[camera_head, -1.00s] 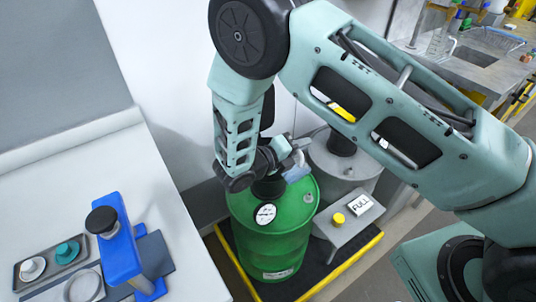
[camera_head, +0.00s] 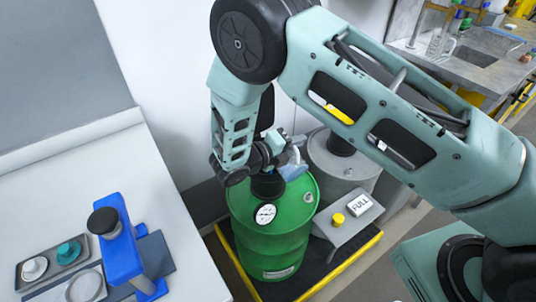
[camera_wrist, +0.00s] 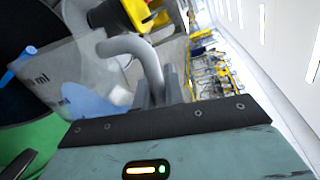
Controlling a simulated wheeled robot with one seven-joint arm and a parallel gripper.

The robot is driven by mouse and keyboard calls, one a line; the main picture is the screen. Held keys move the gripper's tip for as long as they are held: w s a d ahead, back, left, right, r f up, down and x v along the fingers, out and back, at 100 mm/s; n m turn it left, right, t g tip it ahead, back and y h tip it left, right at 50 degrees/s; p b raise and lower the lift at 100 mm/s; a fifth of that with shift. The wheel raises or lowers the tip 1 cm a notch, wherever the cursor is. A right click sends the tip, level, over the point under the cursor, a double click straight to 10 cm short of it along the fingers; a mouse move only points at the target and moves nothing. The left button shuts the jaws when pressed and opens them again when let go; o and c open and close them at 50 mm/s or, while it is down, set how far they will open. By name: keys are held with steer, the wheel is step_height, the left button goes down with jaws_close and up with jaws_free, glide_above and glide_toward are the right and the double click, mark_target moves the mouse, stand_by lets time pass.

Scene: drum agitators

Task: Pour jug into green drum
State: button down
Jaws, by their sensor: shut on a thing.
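The green drum (camera_head: 270,240) stands in the middle of the head view, with a dark fitting and a round white gauge (camera_head: 265,214) on its top. My gripper (camera_head: 284,148) is above the drum's far right side. It is shut on the handle of a clear jug (camera_head: 295,170), which is small and partly hidden there. The wrist view shows the jug (camera_wrist: 55,70) with its "ml" marks and blue liquid (camera_wrist: 88,103), and my gripper (camera_wrist: 160,92) at the grey handle. The green drum (camera_wrist: 35,140) shows behind it. I cannot tell whether liquid is leaving the jug.
A grey drum (camera_head: 355,172) stands just behind, to the right. A grey box with a yellow button (camera_head: 338,219) and a "FULL" sign (camera_head: 361,205) is beside the green drum. A white bench (camera_head: 185,255) at the left carries a blue device (camera_head: 121,255) and a tray (camera_head: 25,283).

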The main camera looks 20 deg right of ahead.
mark_target(304, 165)
steer(key=shift+w+a, duration=0.15)
steer(key=shift+w, duration=0.35)
steer(key=shift+w+a+r+n+p, duration=0.2)
steer(key=shift+w+r+n+p, duration=0.15)
steer(key=shift+w+n+p, duration=0.25)
steer(key=s+m, duration=0.1)
steer(key=s+d+m+b, duration=0.1)
steer(key=s, duration=0.1)
steer(key=s+b, duration=0.1)
steer(key=shift+s+d+f+m+t, duration=0.2)
steer(key=shift+s+f+m+t, duration=0.1)
steer(key=shift+s+f+m, duration=0.1)
steer(key=shift+d, duration=0.1)
steer(key=s+m, duration=0.1)
steer(key=m, duration=0.1)
steer(key=shift+s+d+f+m+t+b, duration=0.2)
steer(key=shift+s+f+m+t+b, duration=0.1)
steer(key=shift+s+t+b, duration=0.1)
steer(key=s+d+f+m+t+b, duration=0.1)
steer(key=s+f+m+b, duration=0.2)
steer(key=f+b, duration=0.4)
steer(key=s+d+f+m+t+h+b, duration=0.1)
steer(key=s+f+m+b, duration=0.2)
steer(key=f+m+b, duration=0.3)
step_height(304, 165, down, 4)
steer(key=shift+d+r+m+b, duration=0.15)
steer(key=shift+m+b, duration=0.15)
steer(key=shift+b, duration=0.45)
